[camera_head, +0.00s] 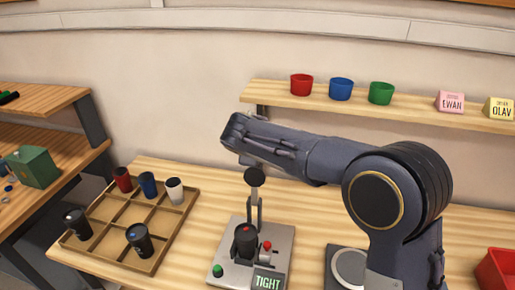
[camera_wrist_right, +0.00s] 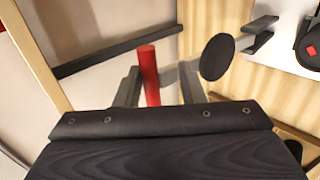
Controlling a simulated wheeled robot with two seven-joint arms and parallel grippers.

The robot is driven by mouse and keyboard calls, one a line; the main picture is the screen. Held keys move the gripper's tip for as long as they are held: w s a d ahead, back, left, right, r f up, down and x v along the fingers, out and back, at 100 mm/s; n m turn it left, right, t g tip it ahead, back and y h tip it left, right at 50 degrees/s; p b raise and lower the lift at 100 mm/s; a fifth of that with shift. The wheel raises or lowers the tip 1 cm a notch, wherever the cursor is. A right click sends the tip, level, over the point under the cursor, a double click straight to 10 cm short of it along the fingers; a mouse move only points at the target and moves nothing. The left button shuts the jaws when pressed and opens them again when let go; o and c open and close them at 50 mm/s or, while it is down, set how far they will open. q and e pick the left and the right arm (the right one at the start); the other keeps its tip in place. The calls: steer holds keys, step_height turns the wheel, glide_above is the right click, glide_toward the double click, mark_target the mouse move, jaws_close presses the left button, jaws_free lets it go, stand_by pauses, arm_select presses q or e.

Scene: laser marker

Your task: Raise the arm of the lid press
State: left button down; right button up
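The lid press (camera_head: 227,250) stands on the table at the front middle. Its lever rises roughly upright from the base plate to a round black knob (camera_head: 254,177). A dark cup-like part (camera_head: 245,242) with a red spot on top sits on the press. My right gripper (camera_head: 237,135) is above and slightly left of the knob, apart from it. In the right wrist view its fingers are spread. The knob (camera_wrist_right: 217,57) shows there just beyond the right finger, not between them. A red cylinder (camera_wrist_right: 150,75) shows between the fingers; I cannot tell whether it is nearer or farther. My left gripper is out of view.
The press carries a sign "TIGHT" (camera_head: 268,281), a red button (camera_head: 267,245) and a green one (camera_head: 217,270). A wooden tray (camera_head: 182,208) with several tumblers is at left. A shelf (camera_head: 330,104) with cups runs behind. A red bin (camera_head: 497,268) is at right.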

steer(key=shift+d, duration=0.15)
steer(key=shift+s+r, duration=0.1)
steer(key=shift+r, duration=0.05)
steer(key=b+v, duration=0.1)
steer(key=v, duration=0.6)
steer(key=shift+s+a, duration=0.2)
steer(key=shift+a, duration=0.1)
steer(key=shift+r, duration=0.1)
steer(key=s+d+f+m+g+y, duration=0.2)
steer(key=s+d+f+m, duration=0.15)
steer(key=s+d, duration=0.5)
steer(key=s+d+f+m+g+y, duration=0.15)
steer(key=s+d+m, duration=0.25)
steer(key=s+d, duration=0.45)
steer(key=s+f+m+y, duration=0.1)
steer(key=s+f+m, duration=0.2)
steer(key=s, duration=0.5)
steer(key=s+f+m+y, duration=0.2)
steer(key=s+f+m, duration=0.2)
steer(key=s, duration=0.4)
steer(key=shift+s+f+m, duration=0.2)
steer(key=shift+s+m, duration=0.1)
steer(key=shift+m, duration=0.55)
